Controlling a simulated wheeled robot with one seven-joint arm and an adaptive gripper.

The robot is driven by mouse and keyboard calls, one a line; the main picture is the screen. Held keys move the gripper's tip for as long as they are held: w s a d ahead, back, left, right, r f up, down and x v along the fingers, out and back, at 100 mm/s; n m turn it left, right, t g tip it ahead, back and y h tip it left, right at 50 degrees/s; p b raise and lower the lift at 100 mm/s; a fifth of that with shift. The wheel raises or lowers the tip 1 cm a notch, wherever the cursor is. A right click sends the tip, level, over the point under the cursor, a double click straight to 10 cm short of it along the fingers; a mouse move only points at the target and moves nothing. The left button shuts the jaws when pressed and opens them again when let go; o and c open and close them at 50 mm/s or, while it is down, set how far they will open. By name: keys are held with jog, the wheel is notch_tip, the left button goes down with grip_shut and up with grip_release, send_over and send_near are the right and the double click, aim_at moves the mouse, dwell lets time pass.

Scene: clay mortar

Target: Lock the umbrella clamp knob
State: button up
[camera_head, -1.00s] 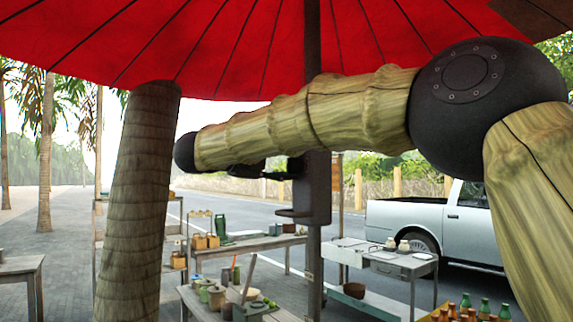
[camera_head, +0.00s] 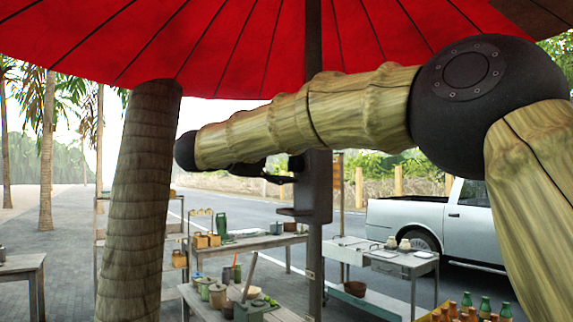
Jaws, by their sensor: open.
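The red umbrella (camera_head: 230,45) is open overhead on a dark pole (camera_head: 314,250). A dark box-shaped clamp (camera_head: 318,185) sits on the pole, with a small ledge at its lower left. A small dark knob-like part (camera_head: 296,163) sticks out from the clamp's left side. My gripper (camera_head: 279,177) shows as a dark shape under my arm, just left of the clamp. It is open, with its tips close to the knob. I cannot tell whether they touch it. My arm hides the upper part of the gripper and a stretch of the pole above the clamp.
Tables with pots (camera_head: 245,243) and a grey cart (camera_head: 375,255) stand behind the pole. Bottles (camera_head: 485,308) are at the lower right. A silver pickup (camera_head: 440,220) is parked on the road.

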jog(key=v, duration=1.2)
jog(key=shift+r, duration=0.1)
